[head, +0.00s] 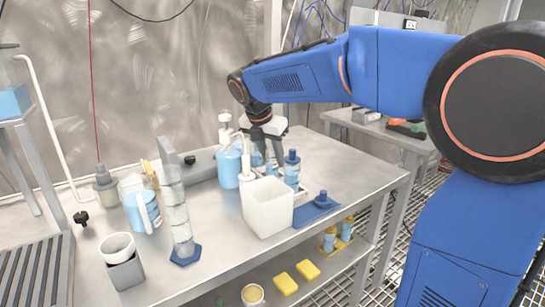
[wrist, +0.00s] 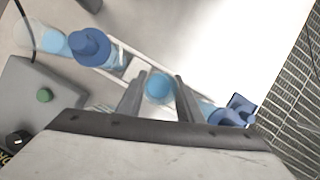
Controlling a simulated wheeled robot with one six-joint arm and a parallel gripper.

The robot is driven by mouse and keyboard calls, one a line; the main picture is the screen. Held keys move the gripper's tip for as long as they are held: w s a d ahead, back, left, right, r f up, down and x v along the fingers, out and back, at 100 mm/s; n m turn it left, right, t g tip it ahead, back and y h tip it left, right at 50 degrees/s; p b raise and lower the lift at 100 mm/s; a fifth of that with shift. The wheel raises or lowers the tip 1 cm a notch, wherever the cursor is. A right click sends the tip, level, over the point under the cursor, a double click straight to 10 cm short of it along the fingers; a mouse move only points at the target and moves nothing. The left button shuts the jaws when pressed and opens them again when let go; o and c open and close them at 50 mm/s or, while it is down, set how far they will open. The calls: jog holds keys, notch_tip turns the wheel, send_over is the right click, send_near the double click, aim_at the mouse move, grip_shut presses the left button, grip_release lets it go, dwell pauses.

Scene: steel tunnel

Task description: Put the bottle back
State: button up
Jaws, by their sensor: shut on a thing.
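My gripper (head: 266,150) points down over the back of the workbench. In the wrist view, my gripper (wrist: 158,92) has its two fingers on either side of a round, light blue bottle (wrist: 158,87). In the head view the held bottle is mostly hidden by the gripper and things in front. A blue-capped bottle (head: 291,172) stands upright in a pale rack (head: 299,193), just right of the gripper. The wrist view shows a blue-capped bottle (wrist: 90,47) and the pale rack (wrist: 124,58). I cannot tell whether the held bottle touches the rack.
A white open container (head: 267,212) stands in front of the rack. A blue stand (head: 316,211) lies to its right. A blue pump bottle (head: 229,165), a clear cylinder (head: 177,215) and a blue-filled jug (head: 141,210) stand left. The bench's right end is clear.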

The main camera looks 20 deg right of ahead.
jog(key=o, duration=1.2)
jog(key=shift+f, duration=0.1)
jog(key=v, duration=1.2)
